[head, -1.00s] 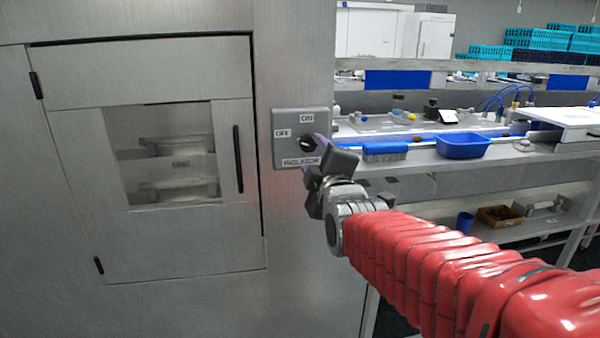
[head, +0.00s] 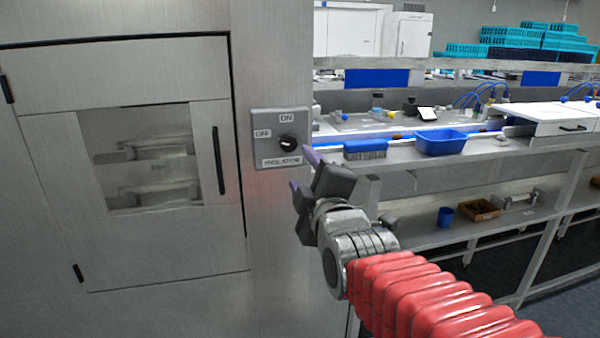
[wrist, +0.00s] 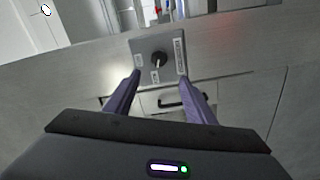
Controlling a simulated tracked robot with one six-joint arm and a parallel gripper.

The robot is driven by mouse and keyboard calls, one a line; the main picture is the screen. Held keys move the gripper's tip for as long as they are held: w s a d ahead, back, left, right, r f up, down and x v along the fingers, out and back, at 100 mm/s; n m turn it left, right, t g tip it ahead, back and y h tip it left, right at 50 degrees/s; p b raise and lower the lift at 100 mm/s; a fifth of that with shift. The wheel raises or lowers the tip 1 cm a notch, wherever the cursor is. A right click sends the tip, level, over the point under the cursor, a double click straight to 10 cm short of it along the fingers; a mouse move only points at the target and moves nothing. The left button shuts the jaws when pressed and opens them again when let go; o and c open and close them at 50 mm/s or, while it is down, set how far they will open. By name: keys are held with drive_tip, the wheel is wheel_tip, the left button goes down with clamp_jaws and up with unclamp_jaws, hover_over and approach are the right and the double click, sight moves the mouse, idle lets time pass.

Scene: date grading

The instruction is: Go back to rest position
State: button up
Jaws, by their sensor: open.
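My gripper (head: 303,172) is in front of the metal cabinet, to the lower right of the isolator switch box (head: 262,151) in the head view. Its two purple fingers are apart, with nothing between them. The grey box carries ON, OFF and ISOLATOR labels and a black rotary knob (head: 288,143). In the wrist view the knob (wrist: 159,59) shows beyond and between the open fingertips, clear of them. My red-sleeved arm reaches in from the lower right of the head view.
The cabinet door (head: 40,170) has a window and a black handle (head: 218,160). A lower shelf holds a brown box (head: 478,210). Dark floor shows at lower right.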

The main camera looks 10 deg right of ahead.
drive_tip(key=s+f+m+g, duration=0.3)
drive_tip(key=f+m, duration=0.1)
drive_tip(key=f, duration=0.3)
drive_tip(key=s+f+m+g, duration=0.3)
drive_tip(key=f+m+g, duration=0.1)
drive_tip(key=f, duration=0.3)
drive_tip(key=s+f+m+g, duration=0.2)
drive_tip(key=s+f+m, duration=0.1)
drive_tip(key=s, duration=0.5)
drive_tip(key=s+f+m+g, duration=0.3)
drive_tip(key=s+f, duration=0.1)
drive_tip(key=s, duration=0.3)
drive_tip(key=shift+s+d+f, duration=0.15)
drive_tip(key=shift+s+f, duration=0.05)
drive_tip(key=shift+s, duration=0.2)
drive_tip(key=shift+c, duration=0.6)
